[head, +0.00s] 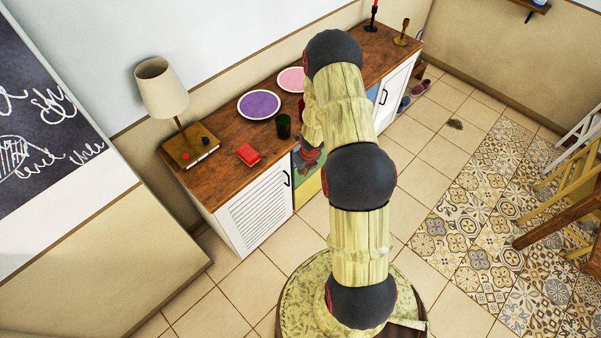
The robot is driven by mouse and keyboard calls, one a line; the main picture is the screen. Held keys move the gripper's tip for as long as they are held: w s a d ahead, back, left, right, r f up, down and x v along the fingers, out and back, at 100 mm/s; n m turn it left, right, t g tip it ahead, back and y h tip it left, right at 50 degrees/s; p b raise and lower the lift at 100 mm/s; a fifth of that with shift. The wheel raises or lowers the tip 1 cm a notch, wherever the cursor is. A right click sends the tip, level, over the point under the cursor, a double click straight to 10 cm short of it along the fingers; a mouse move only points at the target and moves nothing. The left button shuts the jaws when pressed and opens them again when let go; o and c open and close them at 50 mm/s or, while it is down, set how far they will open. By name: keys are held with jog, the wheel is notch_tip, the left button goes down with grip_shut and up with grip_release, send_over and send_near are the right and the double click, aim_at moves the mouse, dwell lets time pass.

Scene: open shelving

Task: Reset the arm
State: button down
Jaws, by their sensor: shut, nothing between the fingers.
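My arm rises from its round mount (300,300) at the bottom middle. Its pale yellow links and dark joints run up the picture to the top dark joint (333,52). Beyond that joint a further link bends back down and is mostly hidden behind the nearer link. My gripper does not show. The arm stands in front of the wooden sideboard (232,130) and covers its middle part.
The sideboard bears a lamp (162,90), a purple plate (259,105), a pink plate (291,80), a dark green cup (283,126), a red object (248,155) and candlesticks (402,32). Chairs (570,215) stand at right. Tiled floor (425,190) between is clear.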

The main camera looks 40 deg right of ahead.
jog(key=shift+s+r, duration=0.1)
jog(key=shift+r, duration=0.2)
